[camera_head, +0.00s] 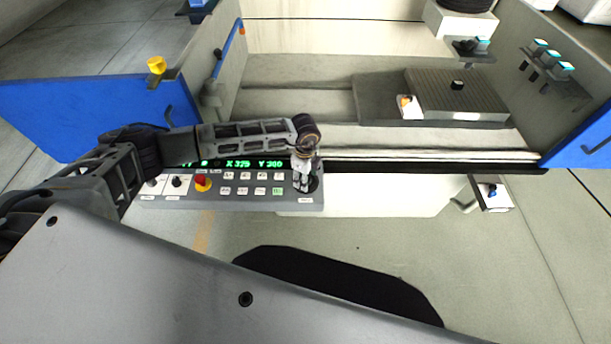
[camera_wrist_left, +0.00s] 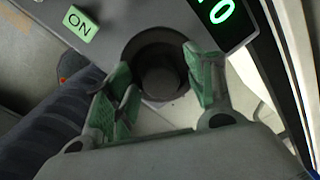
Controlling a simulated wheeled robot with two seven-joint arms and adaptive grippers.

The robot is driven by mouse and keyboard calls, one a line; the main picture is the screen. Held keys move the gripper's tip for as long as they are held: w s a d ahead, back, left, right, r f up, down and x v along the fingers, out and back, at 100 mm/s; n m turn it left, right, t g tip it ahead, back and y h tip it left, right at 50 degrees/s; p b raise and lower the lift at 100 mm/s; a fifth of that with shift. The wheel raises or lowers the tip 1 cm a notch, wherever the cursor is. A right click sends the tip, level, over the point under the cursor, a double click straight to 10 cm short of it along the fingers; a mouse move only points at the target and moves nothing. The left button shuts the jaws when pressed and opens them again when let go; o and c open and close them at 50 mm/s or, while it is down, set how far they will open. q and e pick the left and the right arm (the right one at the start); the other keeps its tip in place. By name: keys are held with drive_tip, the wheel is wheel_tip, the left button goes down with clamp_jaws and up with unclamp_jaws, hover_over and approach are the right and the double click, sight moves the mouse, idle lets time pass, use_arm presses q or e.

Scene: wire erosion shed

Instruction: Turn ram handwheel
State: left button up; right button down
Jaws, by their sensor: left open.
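The ram handwheel (camera_head: 315,184) is a dark round wheel at the right end of the control panel in the head view, partly hidden by my left gripper (camera_head: 303,182). In the left wrist view the handwheel (camera_wrist_left: 160,82) shows as a dark round disc with a raised hub. My left gripper (camera_wrist_left: 157,66) is open there, with one green-padded finger on each side of the hub. Whether the fingers touch the wheel I cannot tell. My right gripper is not in view.
A green ON button (camera_wrist_left: 79,24) sits near the wheel. Behind is the machine tank with a grey block (camera_head: 480,95).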

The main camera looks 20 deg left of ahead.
use_arm(q)
drive_tip(key=c, duration=1.1)
drive_tip(key=shift+o, duration=0.2)
drive_tip(key=shift+m+b, duration=0.3)
